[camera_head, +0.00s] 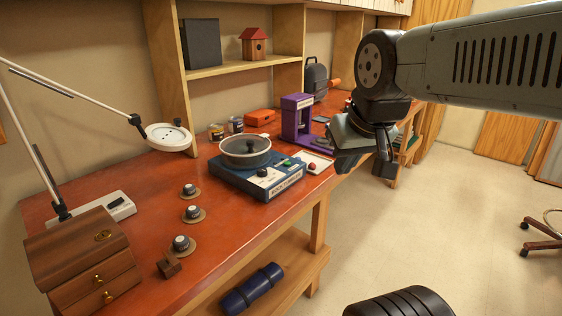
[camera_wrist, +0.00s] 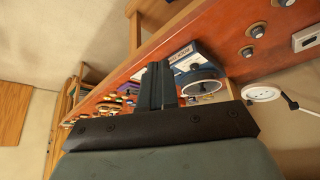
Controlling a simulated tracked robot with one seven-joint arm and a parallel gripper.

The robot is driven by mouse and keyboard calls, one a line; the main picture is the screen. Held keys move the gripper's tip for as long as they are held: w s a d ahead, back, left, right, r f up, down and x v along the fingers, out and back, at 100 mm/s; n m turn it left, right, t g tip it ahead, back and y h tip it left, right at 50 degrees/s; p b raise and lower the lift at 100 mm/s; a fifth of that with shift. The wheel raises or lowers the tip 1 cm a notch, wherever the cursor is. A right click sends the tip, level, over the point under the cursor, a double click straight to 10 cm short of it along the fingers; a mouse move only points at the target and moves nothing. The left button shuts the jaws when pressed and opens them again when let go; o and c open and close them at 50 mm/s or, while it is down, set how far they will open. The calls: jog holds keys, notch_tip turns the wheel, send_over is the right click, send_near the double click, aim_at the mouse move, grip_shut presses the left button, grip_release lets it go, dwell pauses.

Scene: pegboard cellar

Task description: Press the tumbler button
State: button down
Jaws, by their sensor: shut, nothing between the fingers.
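The tumbler (camera_head: 258,181) is a blue box with a round, clear-sided bowl (camera_head: 246,151) on top. It stands near the front edge of the red-brown workbench. Its front panel carries a green button (camera_head: 288,163) and a black knob (camera_head: 263,172). A red button (camera_head: 312,167) sits on a white plate to its right. In the wrist view the tumbler (camera_wrist: 207,62) shows beyond my fingers, partly hidden by them. My gripper (camera_head: 384,170) is shut and empty, right of the tumbler and off the bench's front edge. Its closed fingers also show in the wrist view (camera_wrist: 157,72).
A purple press-like device (camera_head: 298,120) stands behind the red button. Several knobs on round bases (camera_head: 193,213), a wooden drawer box (camera_head: 82,262) and a lamp (camera_head: 168,137) occupy the bench's left. Open floor (camera_head: 455,200) lies right of the bench.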

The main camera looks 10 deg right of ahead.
jog(key=w+d+h, duration=0.2)
jog(key=w+h, duration=0.1)
jog(key=w, duration=0.8)
jog(key=t+h, duration=0.1)
jog(key=h, duration=0.2)
send_over(285, 164)
notch_tip(285, 164, down, 7)
jog(key=shift+w, duration=0.1)
jog(key=shift+n, duration=0.3)
jog(key=shift+f, duration=4.35)
